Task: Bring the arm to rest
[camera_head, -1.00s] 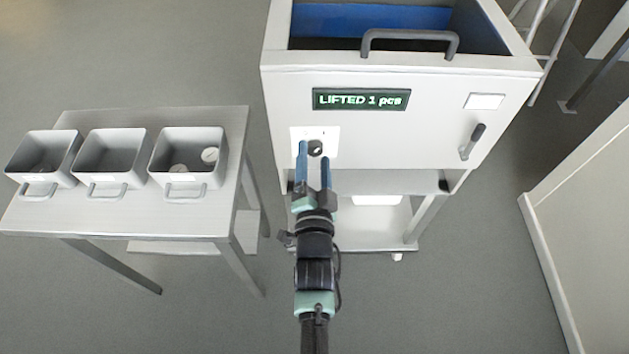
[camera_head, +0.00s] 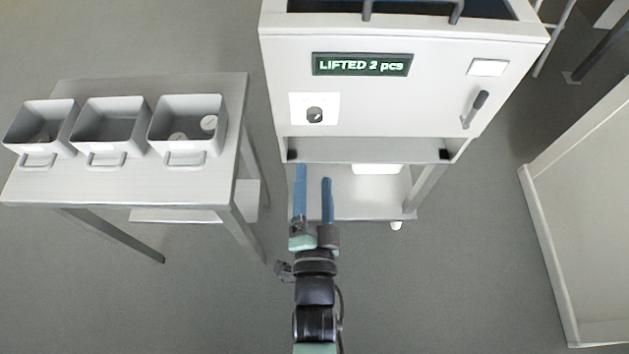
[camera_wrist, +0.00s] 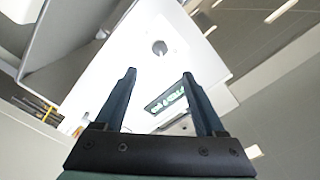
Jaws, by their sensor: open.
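My gripper (camera_head: 313,190) is open and empty, its two blue fingers apart and pointing toward the white machine (camera_head: 400,100). In the head view it lies below the machine's dark knob (camera_head: 314,115) and overlaps the lower shelf (camera_head: 365,195) in the picture. The fingers are clear of the knob. The wrist view shows both open fingers (camera_wrist: 163,90) with nothing between them, and the knob (camera_wrist: 159,47) beyond them. The display (camera_head: 362,65) on the machine's front reads "LIFTED 2 pcs".
Three grey bins (camera_head: 186,128) stand on a metal table (camera_head: 120,190) at the left; the right bin holds small round pieces. A grey lever (camera_head: 475,108) is on the machine's right front. A pale panel (camera_head: 585,220) stands at the right. Floor (camera_head: 460,280) is open between.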

